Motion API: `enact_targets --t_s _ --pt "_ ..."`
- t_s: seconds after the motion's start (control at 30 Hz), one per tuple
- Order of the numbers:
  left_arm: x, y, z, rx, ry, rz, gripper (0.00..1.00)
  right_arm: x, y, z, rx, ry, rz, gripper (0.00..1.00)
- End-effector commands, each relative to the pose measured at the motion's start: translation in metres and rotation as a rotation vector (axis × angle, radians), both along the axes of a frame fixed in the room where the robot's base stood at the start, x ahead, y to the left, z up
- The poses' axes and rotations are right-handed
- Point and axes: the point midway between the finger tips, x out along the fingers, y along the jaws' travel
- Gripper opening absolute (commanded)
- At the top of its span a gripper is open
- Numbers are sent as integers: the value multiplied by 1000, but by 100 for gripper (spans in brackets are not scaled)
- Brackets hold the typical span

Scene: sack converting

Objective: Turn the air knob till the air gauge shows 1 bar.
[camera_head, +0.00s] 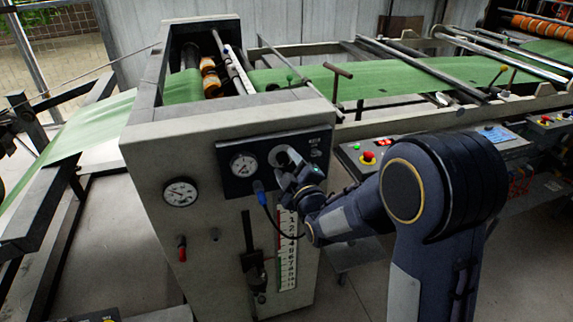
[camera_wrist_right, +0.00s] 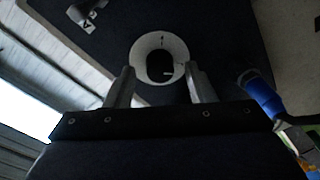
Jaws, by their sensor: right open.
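The air knob (camera_wrist_right: 160,68) is dark and sits inside a white ring in the right wrist view. In the head view its white ring (camera_head: 282,157) shows on the dark panel, partly hidden by my right gripper (camera_head: 292,172). The fingers of my right gripper are open, one on each side of the knob's lower part in the wrist view; I cannot tell whether they touch it. A round white gauge (camera_head: 243,164), probably the air gauge, is left of the knob on the same panel. Its reading is too small to tell. My left gripper is not in view.
A second gauge (camera_head: 181,192) is on the pale cabinet (camera_head: 150,150), above a red-handled valve (camera_head: 182,248). A blue plug (camera_head: 259,190) with a cable is just below the panel gauge, close to my gripper. A numbered scale (camera_head: 288,250) is below. A control box with a red button (camera_head: 369,157) stands right.

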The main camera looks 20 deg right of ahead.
Motion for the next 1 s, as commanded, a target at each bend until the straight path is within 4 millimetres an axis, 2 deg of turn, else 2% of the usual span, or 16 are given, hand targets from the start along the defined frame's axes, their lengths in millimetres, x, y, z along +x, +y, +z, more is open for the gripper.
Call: enact_targets --t_s 0.33,0.67,1.0 --pt "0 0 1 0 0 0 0 5 0 -1 1 1 0 50" --pt "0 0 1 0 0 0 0 5 1 -1 1 1 0 6" --pt "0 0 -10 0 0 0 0 5 0 -3 49 1 -1 5"
